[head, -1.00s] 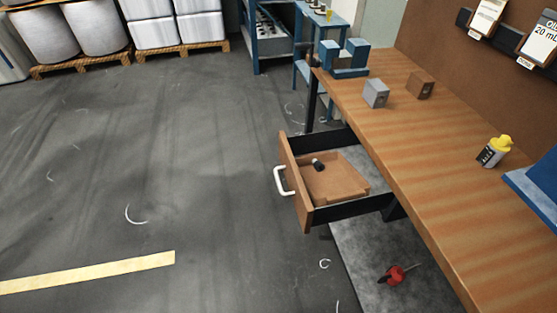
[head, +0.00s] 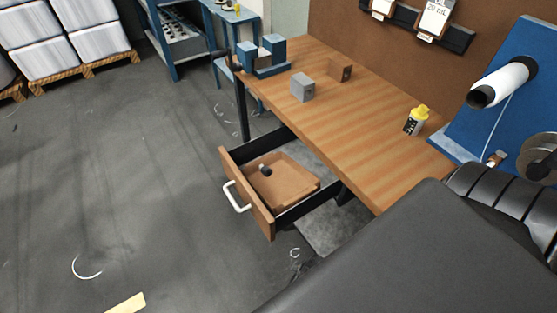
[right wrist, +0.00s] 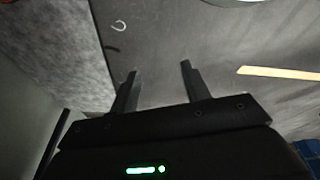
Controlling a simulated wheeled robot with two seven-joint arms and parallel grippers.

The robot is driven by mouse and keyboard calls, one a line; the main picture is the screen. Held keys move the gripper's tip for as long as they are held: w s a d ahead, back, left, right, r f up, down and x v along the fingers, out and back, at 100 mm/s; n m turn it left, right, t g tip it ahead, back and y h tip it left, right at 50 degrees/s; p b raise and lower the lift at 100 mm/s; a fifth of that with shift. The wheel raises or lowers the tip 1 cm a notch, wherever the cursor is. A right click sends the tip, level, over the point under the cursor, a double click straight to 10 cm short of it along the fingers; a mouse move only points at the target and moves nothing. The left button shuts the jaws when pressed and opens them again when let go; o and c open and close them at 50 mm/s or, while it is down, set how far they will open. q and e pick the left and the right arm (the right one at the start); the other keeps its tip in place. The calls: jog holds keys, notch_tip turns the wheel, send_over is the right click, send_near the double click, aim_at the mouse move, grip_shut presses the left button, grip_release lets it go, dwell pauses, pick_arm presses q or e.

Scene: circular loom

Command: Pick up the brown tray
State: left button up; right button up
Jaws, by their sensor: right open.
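The brown tray (head: 289,183) lies inside the open drawer (head: 246,193) under the wooden workbench in the head view. A small dark object (head: 265,170) sits in the tray. In the right wrist view my right gripper (right wrist: 158,70) is open and empty, with its two fingers spread over grey floor. No tray shows between the fingers. My right arm fills the lower right of the head view, and its gripper is out of that picture. My left gripper is not in view.
The workbench (head: 345,125) carries a grey block (head: 302,87), a brown block (head: 340,69), a blue vise-like fixture (head: 262,58) and a yellow-capped bottle (head: 416,120). A blue panel with a roll (head: 502,82) stands at the right.

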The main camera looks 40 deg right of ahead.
jog(key=w+a+r+n+t+p, duration=0.1)
jog(key=w+r, duration=0.1)
jog(key=r, duration=0.9)
jog(key=w+a+r+n+t+p, duration=0.1)
jog(key=w+r+p, duration=0.1)
jog(key=r, duration=0.9)
jog(key=w+a+r+t+p, duration=0.1)
jog(key=w+r, duration=0.1)
jog(key=r, duration=0.8)
jog(key=w+a+r+n+t+y, duration=0.1)
jog(key=w+a+r+n+y, duration=0.3)
jog(key=a+r+n, duration=0.6)
jog(key=w+a+r+n+t+y, duration=0.1)
jog(key=w+a+r+n+y, duration=0.5)
jog(key=n, duration=0.7)
jog(key=n+g+h, duration=0.8)
jog(key=n+h, duration=0.3)
jog(key=n, duration=1.4)
send_over(300, 195)
jog(key=shift+d+f, duration=0.2)
jog(key=shift+f, duration=5.4)
jog(key=shift+s+a+f, duration=0.1)
jog(key=shift+s+f, duration=0.05)
jog(key=shift+f, duration=0.4)
notch_tip(300, 195, down, 4)
jog(key=shift+a+f, duration=0.1)
jog(key=shift+a, duration=0.05)
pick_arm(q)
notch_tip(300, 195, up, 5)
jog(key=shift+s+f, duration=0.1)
